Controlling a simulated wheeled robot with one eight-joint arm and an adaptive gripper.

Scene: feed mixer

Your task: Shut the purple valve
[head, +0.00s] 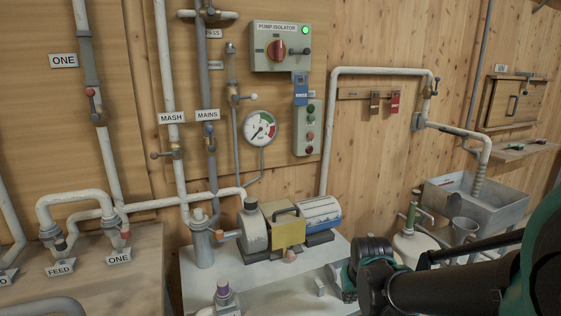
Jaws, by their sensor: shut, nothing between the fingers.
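I cannot make out my gripper's fingers.
The pump (289,228) with its yellow box and blue-white motor stands on the white bench (255,275) behind the valve. A grey upright cylinder (203,247) stands close behind-left. A red-knobbed isolator (277,49) and pressure gauge (260,128) are on the wall. A metal sink (480,200) is at right.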

